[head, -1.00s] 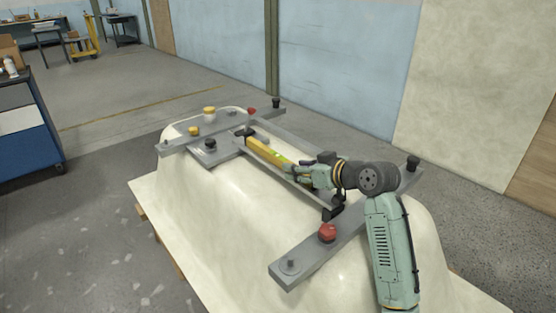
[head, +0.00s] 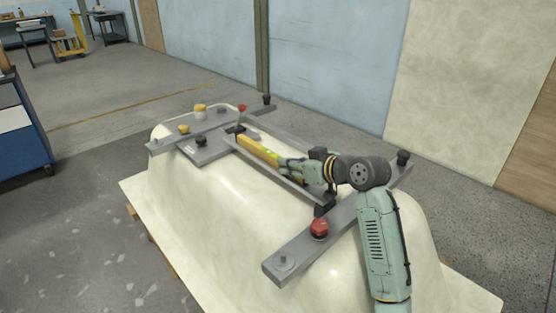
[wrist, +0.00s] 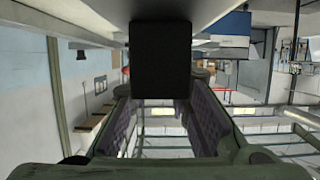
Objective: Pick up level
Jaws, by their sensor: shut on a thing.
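The level (head: 257,148) is a yellow bar with a green vial. It lies lengthwise over the grey metal frame on top of the cream tub shell (head: 215,235), its far end close to a dark block. My gripper (head: 284,164) is at its near end and shut on it. The fingers hide that end. I cannot tell whether the level is clear of the frame. In the wrist view, my gripper's purple-padded fingers (wrist: 165,125) stand apart, and the level cannot be made out between them.
A grey crossbar (head: 300,246) with a red knob (head: 319,227) crosses the near end of the shell. Another crossbar (head: 225,121) with yellow, red and black knobs crosses the far end. A black block (wrist: 160,60) fills the wrist view's upper middle. A blue cabinet (head: 22,135) stands left.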

